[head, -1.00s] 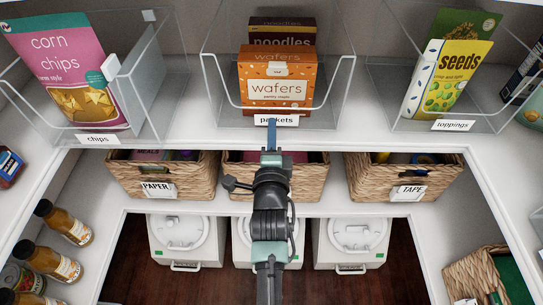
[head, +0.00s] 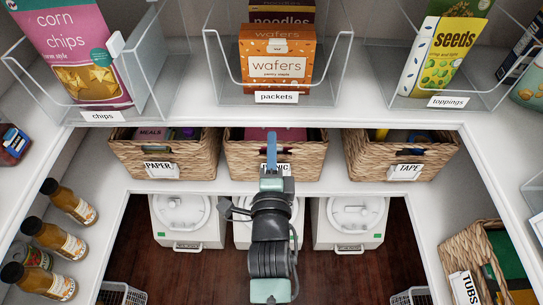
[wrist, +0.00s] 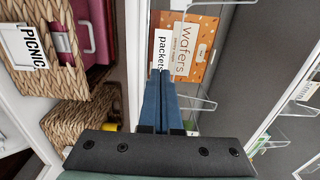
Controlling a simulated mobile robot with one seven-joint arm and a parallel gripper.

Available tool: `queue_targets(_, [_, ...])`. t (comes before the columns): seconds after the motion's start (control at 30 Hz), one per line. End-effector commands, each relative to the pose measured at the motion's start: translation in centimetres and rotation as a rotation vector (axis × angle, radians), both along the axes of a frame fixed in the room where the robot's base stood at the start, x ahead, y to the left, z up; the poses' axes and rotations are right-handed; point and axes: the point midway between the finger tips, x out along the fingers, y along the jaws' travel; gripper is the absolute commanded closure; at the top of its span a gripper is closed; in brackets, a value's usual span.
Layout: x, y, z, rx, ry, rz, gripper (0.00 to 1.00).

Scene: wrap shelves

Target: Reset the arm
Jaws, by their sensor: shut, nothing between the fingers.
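My gripper (head: 271,151) shows in the head view in front of the middle wicker basket, and its blue fingers cover part of that basket's label. In the wrist view the blue fingers (wrist: 160,100) lie side by side, shut and empty. The orange wafers box (head: 277,55) stands in the clear packets bin (head: 315,85) on the upper shelf. In the wrist view the wafers box (wrist: 195,45) shows beyond the fingertips, beside the packets label (wrist: 163,50). I cannot tell whether the fingertips touch anything.
Wicker baskets labelled PAPER (head: 190,158), PICNIC (wrist: 62,100) and TAPE (head: 380,170) stand on the middle shelf. Clear chips (head: 150,95) and toppings (head: 480,95) bins flank the packets bin. Bottles (head: 50,240) stand at left, a TUBS basket (head: 455,250) at right. White lidded containers (head: 350,215) stand below.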

Motion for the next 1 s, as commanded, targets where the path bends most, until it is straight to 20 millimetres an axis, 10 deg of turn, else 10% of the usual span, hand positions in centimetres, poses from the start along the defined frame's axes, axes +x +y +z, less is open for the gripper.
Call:
queue_targets(0.63, [-2.1, 0.0, 1.8, -0.037, -0.026, -0.003, 1.0])
queue_targets(0.77, [-0.6, -0.1, 8.2, -0.191, -0.12, -0.023, 1.0])
queue_targets(1.0, [-0.9, -0.5, 26.5, -0.67, -0.364, -0.156, 1.0])
